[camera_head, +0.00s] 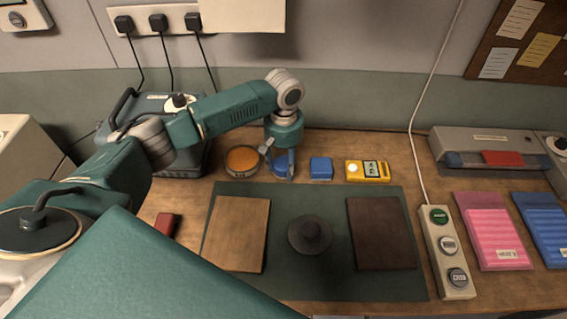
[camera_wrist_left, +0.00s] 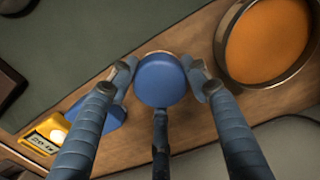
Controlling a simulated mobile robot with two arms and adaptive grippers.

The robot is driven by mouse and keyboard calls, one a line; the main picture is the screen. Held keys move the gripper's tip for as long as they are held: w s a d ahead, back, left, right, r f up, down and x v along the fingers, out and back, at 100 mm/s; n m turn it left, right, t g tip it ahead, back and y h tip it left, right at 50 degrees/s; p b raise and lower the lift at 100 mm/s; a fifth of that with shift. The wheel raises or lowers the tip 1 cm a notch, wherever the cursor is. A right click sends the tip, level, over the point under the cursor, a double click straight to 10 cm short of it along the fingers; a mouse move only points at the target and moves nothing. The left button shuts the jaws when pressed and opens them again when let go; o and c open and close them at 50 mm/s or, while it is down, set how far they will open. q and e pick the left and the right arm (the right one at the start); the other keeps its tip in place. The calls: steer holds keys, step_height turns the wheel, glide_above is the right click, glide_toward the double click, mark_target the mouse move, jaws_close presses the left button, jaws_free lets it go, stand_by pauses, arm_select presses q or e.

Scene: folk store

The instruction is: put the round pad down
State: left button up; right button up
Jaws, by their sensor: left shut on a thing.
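A round blue pad (camera_head: 283,160) is in my left gripper (camera_head: 279,157), at the back of the wooden counter. In the left wrist view the pad (camera_wrist_left: 160,78) sits between the fingertips, its round face toward the camera. The gripper is shut on it, with dark blue-grey fingers around its sides. Whether the pad touches the counter or hangs just above it, I cannot tell. My right gripper is in neither view.
An orange round tin (camera_head: 242,160) stands close left of the pad; a blue block (camera_head: 321,168) and a yellow meter (camera_head: 368,171) stand right.

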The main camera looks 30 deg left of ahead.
mark_target(284, 163)
arm_select(q)
steer(key=shift+f, duration=0.1)
steer(key=o, duration=1)
step_height(284, 163, up, 12)
steer(key=shift+r+b, duration=0.2)
steer(key=shift+b, duration=0.3)
steer(key=shift+f, duration=0.1)
